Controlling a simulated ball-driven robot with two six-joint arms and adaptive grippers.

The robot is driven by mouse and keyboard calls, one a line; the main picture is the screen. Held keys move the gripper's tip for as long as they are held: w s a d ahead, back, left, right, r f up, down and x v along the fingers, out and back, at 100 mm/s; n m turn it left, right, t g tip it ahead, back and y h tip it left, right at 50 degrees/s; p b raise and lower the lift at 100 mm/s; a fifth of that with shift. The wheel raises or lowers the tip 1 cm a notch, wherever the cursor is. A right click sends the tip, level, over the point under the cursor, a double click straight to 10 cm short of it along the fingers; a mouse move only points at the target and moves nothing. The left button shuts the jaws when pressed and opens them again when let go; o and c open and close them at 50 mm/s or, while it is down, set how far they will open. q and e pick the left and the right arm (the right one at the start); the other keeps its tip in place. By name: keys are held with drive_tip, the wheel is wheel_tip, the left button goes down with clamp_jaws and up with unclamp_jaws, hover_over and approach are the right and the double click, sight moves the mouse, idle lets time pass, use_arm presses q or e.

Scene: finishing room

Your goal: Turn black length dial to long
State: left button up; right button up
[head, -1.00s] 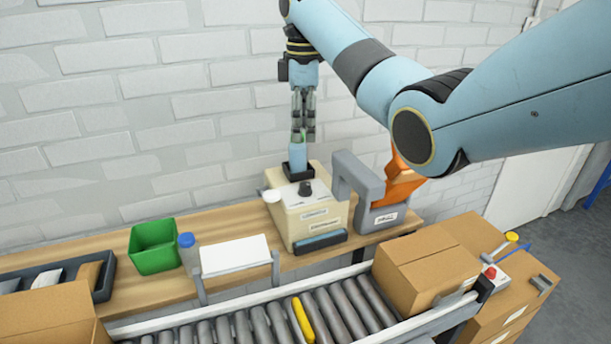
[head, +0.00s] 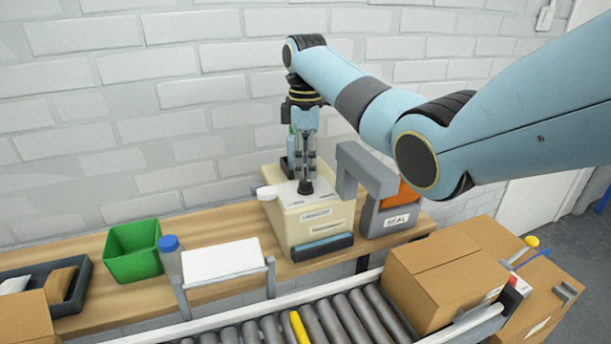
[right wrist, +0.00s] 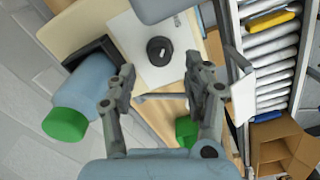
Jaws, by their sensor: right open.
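The black dial (head: 306,187) is a round knob on the top face of a cream machine (head: 307,220). In the right wrist view the dial (right wrist: 158,47) has a small white mark, and there is dark print on the panel beside it too small to read. My right gripper (head: 306,174) points down over the dial in the head view and partly hides the top panel. In the right wrist view its two fingers (right wrist: 163,86) are spread with nothing between them. The dial shows beyond the fingertips; contact is not clear. My left gripper is not in view.
A blue bottle with a green cap (right wrist: 66,124) stands close beside the right gripper. A grey sealing machine (head: 372,190) with an orange part is right of the cream machine. A green bin (head: 133,268) and white board (head: 222,262) are left. A roller conveyor (head: 345,315) runs in front.

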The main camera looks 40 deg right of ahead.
sight(305, 180)
drive_tip(key=shift+f, duration=2.1)
clamp_jaws()
